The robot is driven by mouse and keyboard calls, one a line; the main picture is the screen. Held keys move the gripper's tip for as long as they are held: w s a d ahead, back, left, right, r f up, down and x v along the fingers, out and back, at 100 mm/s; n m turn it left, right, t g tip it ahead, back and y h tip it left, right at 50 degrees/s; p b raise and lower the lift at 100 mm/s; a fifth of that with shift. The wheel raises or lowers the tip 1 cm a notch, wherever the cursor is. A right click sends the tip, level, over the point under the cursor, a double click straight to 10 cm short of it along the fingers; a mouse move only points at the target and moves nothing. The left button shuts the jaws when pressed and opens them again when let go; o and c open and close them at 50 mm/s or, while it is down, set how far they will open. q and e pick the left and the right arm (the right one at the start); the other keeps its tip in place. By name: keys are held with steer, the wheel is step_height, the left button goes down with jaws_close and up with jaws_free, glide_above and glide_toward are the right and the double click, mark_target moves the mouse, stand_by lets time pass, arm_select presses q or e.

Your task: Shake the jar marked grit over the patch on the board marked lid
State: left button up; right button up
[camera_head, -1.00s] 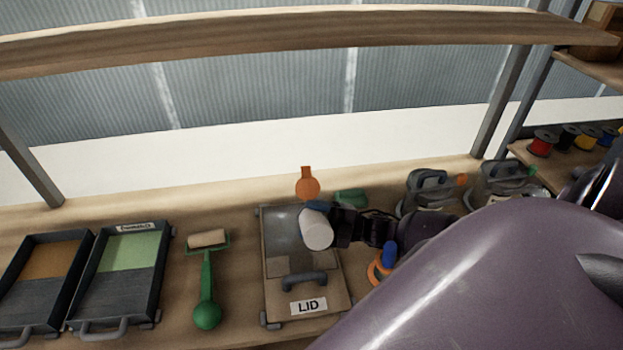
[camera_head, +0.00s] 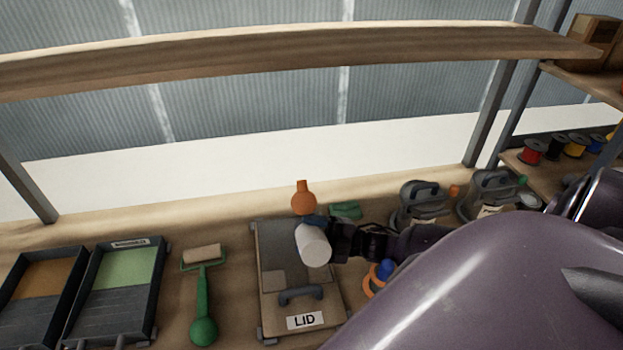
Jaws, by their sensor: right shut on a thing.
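The board marked LID (camera_head: 329,299) lies on the bench, with a grey handle and a white label near its front edge. A greyish patch (camera_head: 275,252) shows on its upper part, partly hidden behind the jar. My right gripper (camera_head: 334,240) is shut on a white jar (camera_head: 314,246) with a blue end, held tilted above the board's upper right part. The blue end points up and away and the white end towards me. No grit marking on the jar can be read from here. My left gripper is not in view.
A green-handled roller (camera_head: 203,290) and two trays, one green (camera_head: 131,265) and one orange (camera_head: 42,277), lie to the left. An orange bottle-shaped thing (camera_head: 303,199) is just behind the board. Grey handled cans (camera_head: 424,203) stand to the right.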

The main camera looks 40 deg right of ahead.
steer(key=shift+w+r, duration=0.5)
steer(key=shift+w, duration=0.25)
steer(key=shift+w+d+f, duration=0.1)
steer(key=shift+w+d, duration=0.1)
steer(key=shift+d, duration=0.15)
steer(key=shift+w+d+b, duration=0.6)
steer(key=shift+w+b, duration=0.1)
steer(key=shift+w, duration=0.3)
steer(key=shift+w+d+b, duration=0.65)
steer(key=shift+w+b, duration=0.1)
steer(key=shift+w, duration=0.25)
steer(key=shift+w+d+b, duration=0.6)
steer(key=shift+w+b, duration=0.1)
steer(key=shift+w, duration=0.3)
steer(key=w+d+b, duration=0.3)
steer(key=w+b, duration=0.1)
steer(key=w, duration=0.2)
steer(key=shift+d+b, duration=0.35)
steer(key=shift+d, duration=0.05)
steer(key=shift+r, duration=0.2)
